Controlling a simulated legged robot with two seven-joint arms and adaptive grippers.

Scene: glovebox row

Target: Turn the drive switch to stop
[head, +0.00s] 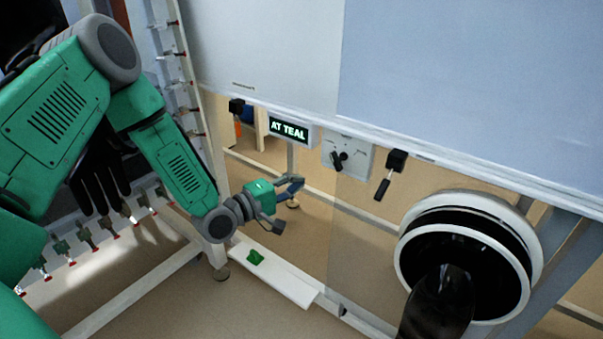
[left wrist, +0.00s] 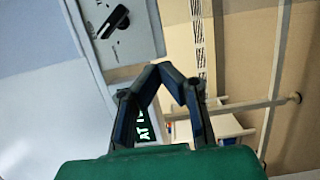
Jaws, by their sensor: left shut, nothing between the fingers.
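The switch is a black knob (head: 339,160) on a light grey plate (head: 361,162) under the front edge of the white cabinet. Its handle is tilted; marks around it are too small to read. In the left wrist view the knob (left wrist: 113,21) and its plate (left wrist: 143,42) are at the upper left, beyond the fingertips. My left gripper (head: 295,185) is below and left of the plate in the head view, apart from it. In the left wrist view its fingers (left wrist: 168,74) are shut and empty. My right gripper is not in view.
A lit sign (head: 289,130) reading "AT TEAL" hangs left of the plate. A black hanging lever (head: 384,185) is to its right. A round glove port (head: 408,262) stands at the lower right. A small green object (head: 256,257) is on a white ledge (head: 290,287).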

